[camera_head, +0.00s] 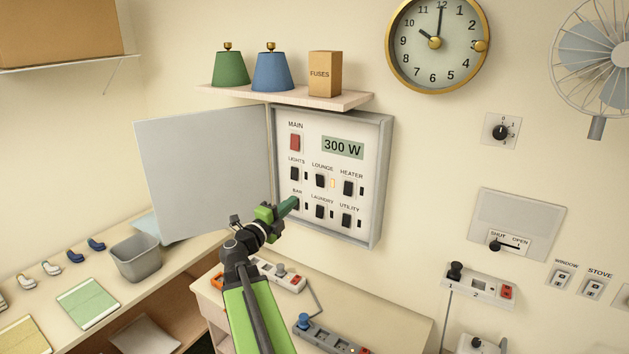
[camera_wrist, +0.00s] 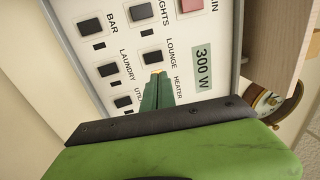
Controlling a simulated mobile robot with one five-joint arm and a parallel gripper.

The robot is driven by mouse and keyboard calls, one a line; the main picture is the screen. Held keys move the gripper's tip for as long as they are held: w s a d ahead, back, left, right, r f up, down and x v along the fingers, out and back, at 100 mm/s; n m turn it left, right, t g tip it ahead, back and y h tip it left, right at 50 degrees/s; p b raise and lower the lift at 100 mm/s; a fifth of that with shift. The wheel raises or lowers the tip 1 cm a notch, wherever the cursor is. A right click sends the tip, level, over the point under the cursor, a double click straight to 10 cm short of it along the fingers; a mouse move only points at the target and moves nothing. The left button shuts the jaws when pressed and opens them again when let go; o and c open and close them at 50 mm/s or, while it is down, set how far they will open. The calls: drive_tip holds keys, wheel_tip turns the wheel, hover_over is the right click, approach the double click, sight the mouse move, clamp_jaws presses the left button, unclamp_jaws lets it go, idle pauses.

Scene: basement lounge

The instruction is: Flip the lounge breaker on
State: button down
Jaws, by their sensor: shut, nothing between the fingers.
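The open breaker panel (camera_head: 375,225) hangs on the wall and its display (camera_head: 343,147) reads 300 W. The lounge breaker also shows in the wrist view (camera_wrist: 152,57). My gripper (camera_head: 293,204) is shut and empty, its green fingers pointing at the panel, below and left of the lounge breaker in the head view. In the wrist view my fingertips (camera_wrist: 157,80) overlap the area beside the lounge breaker and hide the heater breaker. Contact cannot be told.
The red main switch (camera_head: 295,142) and several other black breakers surround the lounge one. The panel door (camera_head: 203,175) stands open to the left. A shelf (camera_head: 290,95) with two lampshades and a fuse box is above. Below, a bench (camera_head: 385,310) holds power strips.

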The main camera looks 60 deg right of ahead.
sight(319, 176)
drive_tip(key=d, duration=0.4)
drive_tip(key=d+r+p, duration=0.1)
drive_tip(key=d, duration=0.9)
drive_tip(key=shift+r+p, duration=0.35)
drive_tip(key=shift+r, duration=0.05)
drive_tip(key=shift+d+r, duration=0.1)
drive_tip(key=a+r+p, duration=0.1)
drive_tip(key=a+p, duration=0.1)
drive_tip(key=a, duration=1.2)
drive_tip(key=shift+r, duration=0.35)
